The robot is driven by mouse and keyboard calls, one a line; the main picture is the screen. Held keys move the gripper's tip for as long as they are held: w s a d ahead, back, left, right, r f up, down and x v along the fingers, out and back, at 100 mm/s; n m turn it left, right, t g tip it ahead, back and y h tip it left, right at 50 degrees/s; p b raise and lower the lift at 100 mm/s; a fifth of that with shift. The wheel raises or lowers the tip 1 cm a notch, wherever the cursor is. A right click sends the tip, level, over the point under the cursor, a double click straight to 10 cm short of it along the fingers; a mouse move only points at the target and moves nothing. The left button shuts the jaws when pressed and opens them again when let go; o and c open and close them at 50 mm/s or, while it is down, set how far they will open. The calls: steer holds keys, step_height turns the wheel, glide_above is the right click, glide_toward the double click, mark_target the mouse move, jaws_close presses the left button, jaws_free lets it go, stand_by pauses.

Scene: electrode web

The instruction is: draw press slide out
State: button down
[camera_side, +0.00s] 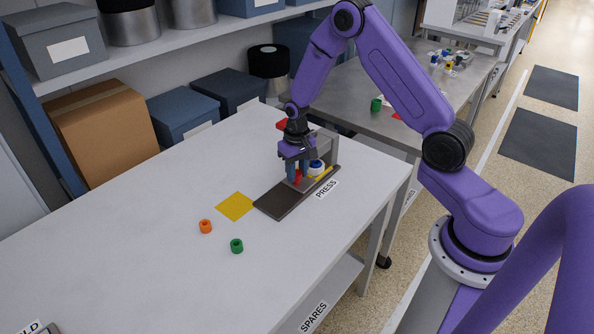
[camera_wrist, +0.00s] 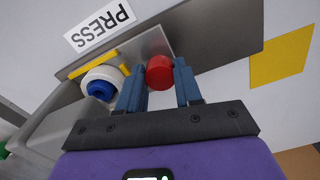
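The press (camera_side: 324,150) is a grey frame on a dark base plate (camera_side: 277,200), beside the PRESS label. A red knob (camera_side: 298,176) stands on the slide at the press, low between my fingers. In the wrist view the red knob (camera_wrist: 159,72) sits between the two blue fingertips, with no clear gap on either side. My gripper (camera_side: 298,170) points down and appears shut on the knob. A white round piece with a blue top (camera_wrist: 99,88) is beside the left finger, next to a yellow strip (camera_wrist: 92,64). The slide's underside and fit are hidden.
A yellow square (camera_side: 235,206) lies on the white table just beyond the base plate's open end. The table's left part is clear. Boxes (camera_side: 101,130) line the back.

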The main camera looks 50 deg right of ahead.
steer(key=a, duration=1)
steer(key=shift+a, duration=0.3)
steer(key=c, duration=0.8)
jaws_free()
steer(key=shift+a, duration=0.1)
steer(key=shift+o, duration=0.2)
steer(key=shift+r, duration=0.1)
steer(key=shift+r, duration=0.3)
step_height(320, 180, up, 17)
steer(key=shift+f, duration=0.2)
